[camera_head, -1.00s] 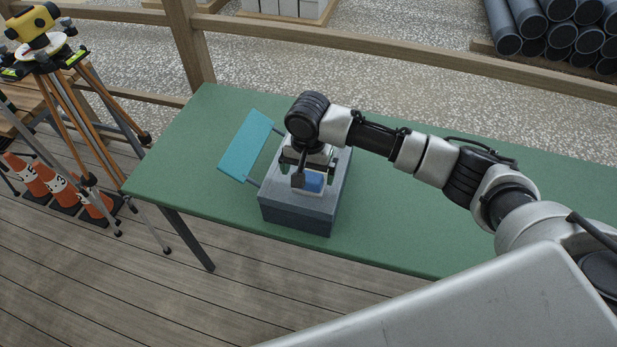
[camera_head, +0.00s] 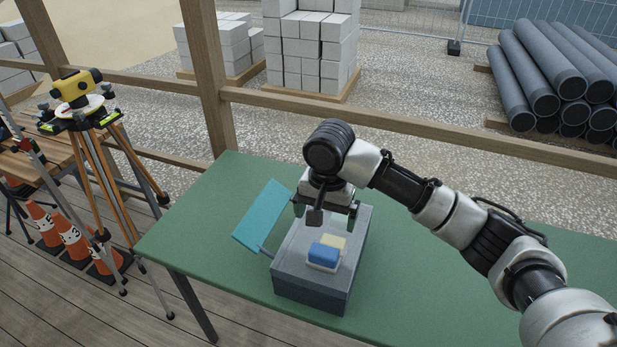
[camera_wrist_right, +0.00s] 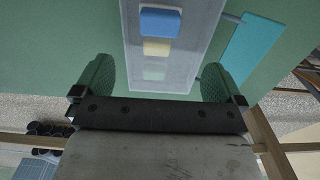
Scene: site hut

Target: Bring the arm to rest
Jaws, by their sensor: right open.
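My right gripper (camera_head: 325,213) is open and empty, raised above the back of a grey box (camera_head: 312,284) on the green table. On the box top lie a blue block (camera_head: 323,255) and a pale yellow block (camera_head: 334,243), both clear of the fingers. In the right wrist view the two fingers of the gripper (camera_wrist_right: 156,82) stand wide apart. Beyond them are the blue block (camera_wrist_right: 160,20), the yellow block (camera_wrist_right: 156,47) and a faint pale green patch (camera_wrist_right: 154,73) on the box top. My left gripper is not in view.
A teal panel (camera_head: 262,216) stands out tilted from the box's left side. The green table (camera_head: 205,228) is otherwise bare. A tripod with a yellow instrument (camera_head: 76,87) and orange cones (camera_head: 70,235) stand at left. A wooden rail (camera_head: 420,128) runs behind the table.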

